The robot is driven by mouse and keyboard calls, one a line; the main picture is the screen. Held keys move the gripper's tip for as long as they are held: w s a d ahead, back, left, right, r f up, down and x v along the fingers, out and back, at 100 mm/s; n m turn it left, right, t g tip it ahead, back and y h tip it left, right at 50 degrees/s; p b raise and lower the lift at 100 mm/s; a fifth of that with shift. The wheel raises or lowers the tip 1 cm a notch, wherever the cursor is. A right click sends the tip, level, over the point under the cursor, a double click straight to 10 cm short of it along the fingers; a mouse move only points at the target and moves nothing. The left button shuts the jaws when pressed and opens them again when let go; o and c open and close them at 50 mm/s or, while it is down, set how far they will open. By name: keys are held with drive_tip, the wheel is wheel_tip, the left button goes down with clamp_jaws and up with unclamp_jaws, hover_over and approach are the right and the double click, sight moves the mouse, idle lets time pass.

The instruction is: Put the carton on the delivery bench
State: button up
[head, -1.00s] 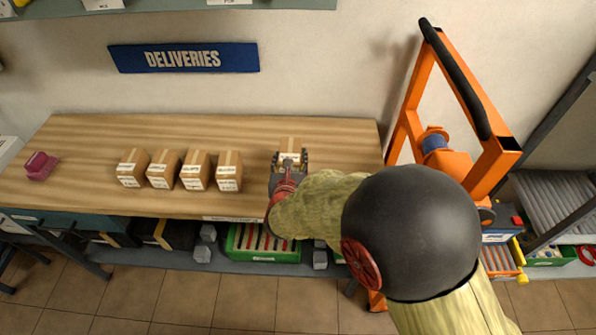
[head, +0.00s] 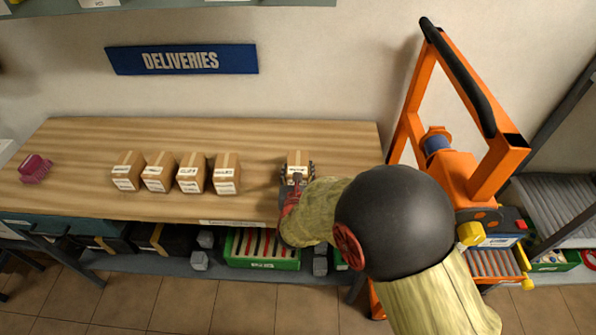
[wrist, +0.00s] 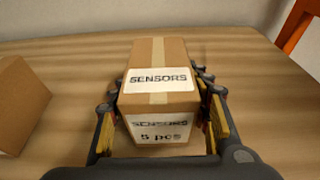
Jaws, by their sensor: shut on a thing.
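The carton (wrist: 157,60) is a small brown box with tape and a white label reading "SENSORS". In the wrist view it stands upright between the two fingers of my gripper (wrist: 160,122), which is shut on its sides. In the head view the carton (head: 298,159) and my gripper (head: 297,175) are at the right part of the wooden delivery bench (head: 340,140), below the blue "DELIVERIES" sign (head: 182,59). I cannot tell whether the carton's base touches the bench top, since my gripper hides it.
Several similar cartons (head: 191,174) stand in a row left of my gripper. A maroon object (head: 35,168) lies at the bench's left end. An orange hoist frame (head: 415,85) stands at the right. Bench room is clear between the row and my gripper.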

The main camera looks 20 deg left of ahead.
drive_tip(key=o, duration=1.5)
drive_tip(key=shift+f, duration=0.1)
drive_tip(key=shift+r, duration=0.2)
drive_tip(key=shift+s+r+p, duration=0.15)
drive_tip(key=shift+s+p, duration=0.15)
drive_tip(key=p+v, duration=0.2)
drive_tip(key=v, duration=0.9)
drive_tip(key=shift+s+p, duration=0.2)
drive_tip(key=shift+p, duration=0.1)
